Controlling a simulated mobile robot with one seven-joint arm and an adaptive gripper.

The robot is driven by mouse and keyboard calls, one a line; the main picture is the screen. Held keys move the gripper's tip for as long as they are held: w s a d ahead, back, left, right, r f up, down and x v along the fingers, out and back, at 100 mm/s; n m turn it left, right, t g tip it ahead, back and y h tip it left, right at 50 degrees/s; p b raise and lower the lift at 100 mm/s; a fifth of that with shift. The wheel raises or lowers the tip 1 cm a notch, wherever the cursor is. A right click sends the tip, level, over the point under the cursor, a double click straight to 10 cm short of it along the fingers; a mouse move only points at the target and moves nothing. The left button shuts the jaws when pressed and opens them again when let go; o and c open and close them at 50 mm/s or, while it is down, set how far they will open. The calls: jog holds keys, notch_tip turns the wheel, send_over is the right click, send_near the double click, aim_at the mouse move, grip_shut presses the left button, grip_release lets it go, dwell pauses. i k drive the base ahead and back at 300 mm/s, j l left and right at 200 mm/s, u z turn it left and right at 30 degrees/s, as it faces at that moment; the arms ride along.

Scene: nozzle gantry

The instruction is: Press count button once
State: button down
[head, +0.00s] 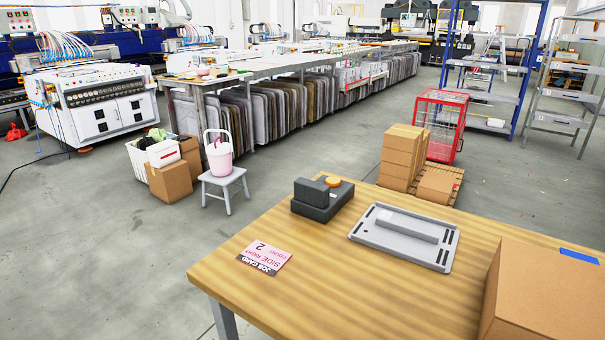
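A dark grey device (312,208) sits near the far edge of the wooden table in the head view. It has a raised block at its left and a round orange button (332,181) on top, which I take to be the count button. Nothing touches the button. A pink job card (265,256) lies flat on the table to the left of and nearer than the device. Its print is upside down and appears to read "side right" and "2 count". My gripper and arm are not in view.
A light grey slotted tray (378,243) with a raised bar lies right of the device on the wooden table (350,300). A cardboard box (548,300) stands at the table's right front. The table's front middle is clear. A stool with a pink bucket (220,160) stands beyond.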

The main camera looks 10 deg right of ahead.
aim_at(331, 182)
jog(key=i+j+u, duration=0.1)
jog(key=i+j, duration=0.35)
jog(key=j, duration=0.15)
jog(key=i+l, duration=0.4)
